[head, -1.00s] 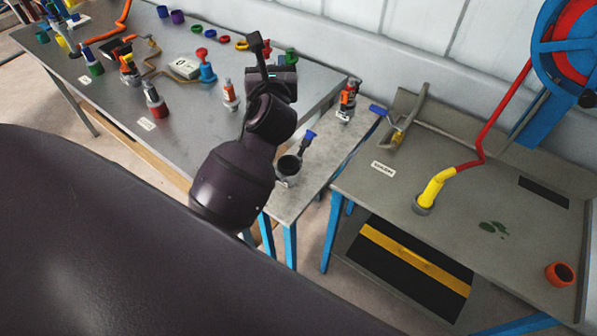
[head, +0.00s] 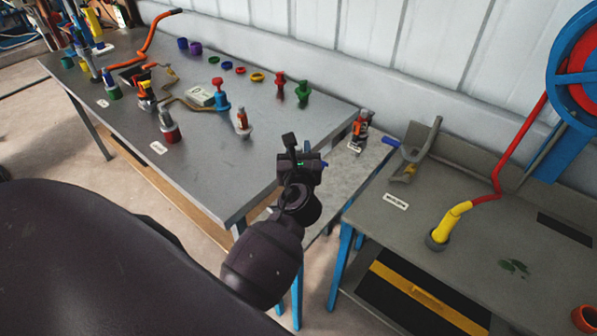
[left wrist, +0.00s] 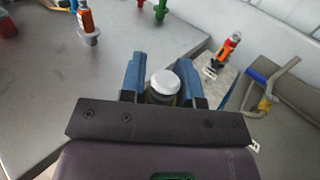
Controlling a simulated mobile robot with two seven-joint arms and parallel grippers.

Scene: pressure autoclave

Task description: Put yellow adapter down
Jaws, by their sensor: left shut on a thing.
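My left gripper (head: 303,165) is at the near right corner of the large grey table, above or beside the narrow bench in the head view. In the left wrist view its blue fingers (left wrist: 163,78) are shut on a round piece with a white top (left wrist: 164,83) and a darker body. The fingers and palm hide most of this piece, and I cannot tell whether it is the yellow adapter. A yellow ring (head: 257,77) lies at the back of the large table. A yellow elbow (head: 452,221) stands on the right bench, joined to a red pipe. My right gripper is not in view.
The large table (head: 225,150) carries coloured rings, caps and tools. An orange-and-black tool (head: 359,129) stands at the back of the narrow bench (head: 343,168). The large table's front right is clear.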

